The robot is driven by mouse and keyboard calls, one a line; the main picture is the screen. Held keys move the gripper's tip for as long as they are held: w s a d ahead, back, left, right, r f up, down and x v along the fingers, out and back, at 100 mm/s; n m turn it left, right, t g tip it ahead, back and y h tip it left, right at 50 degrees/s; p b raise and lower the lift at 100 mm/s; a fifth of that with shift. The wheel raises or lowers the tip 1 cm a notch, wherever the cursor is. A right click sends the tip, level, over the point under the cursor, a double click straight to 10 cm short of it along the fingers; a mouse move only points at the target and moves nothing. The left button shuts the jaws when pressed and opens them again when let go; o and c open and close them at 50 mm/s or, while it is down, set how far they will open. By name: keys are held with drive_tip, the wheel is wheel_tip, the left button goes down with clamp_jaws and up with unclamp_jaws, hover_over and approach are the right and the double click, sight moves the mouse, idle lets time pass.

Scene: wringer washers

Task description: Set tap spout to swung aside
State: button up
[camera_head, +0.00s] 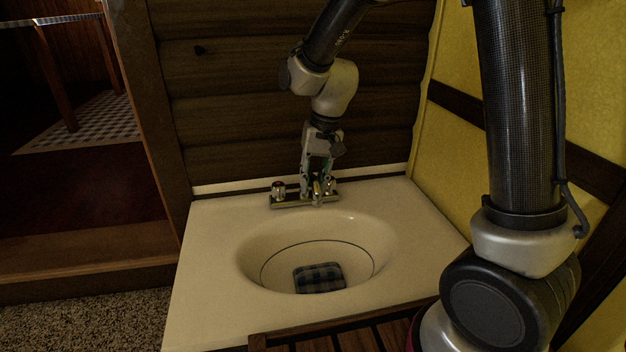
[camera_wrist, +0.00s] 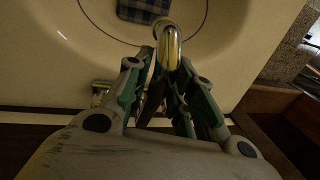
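The chrome tap (camera_head: 291,200) stands on the back ledge of the cream sink. Its curved spout (camera_head: 317,190) points forward over the basin, roughly straight out. In the wrist view the spout (camera_wrist: 167,46) rises between my gripper's two green-and-grey fingers, its tip towards the basin. My gripper (camera_head: 316,178) is pointed down at the tap, one finger on each side of the spout. It also shows in the wrist view (camera_wrist: 167,72). The fingers are close to the spout, but I cannot tell whether they touch it. A chrome tap handle (camera_head: 278,188) stands left of the spout.
The sink basin (camera_head: 256,233) holds a folded dark checked cloth (camera_head: 319,278) at its bottom. A dark plank wall (camera_head: 230,130) rises close behind the tap, and a yellow wall (camera_head: 452,150) stands at the right. A slatted wooden piece (camera_head: 290,345) lies at the sink's front edge.

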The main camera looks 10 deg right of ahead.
clamp_jaws()
drive_tip(key=shift+d, duration=0.1)
drive_tip(key=w+d+n+g, duration=0.1)
drive_tip(key=w+d+n, duration=0.2)
drive_tip(key=d+n, duration=0.2)
drive_tip(key=w+d+n+h, duration=0.1)
drive_tip(key=w+d+n, duration=0.2)
drive_tip(key=d+n, duration=0.3)
drive_tip(key=shift+w+n+g, duration=0.35)
drive_tip(key=shift+n+g, duration=0.05)
drive_tip(key=shift+n, duration=0.3)
drive_tip(key=o, duration=0.6)
unclamp_jaws()
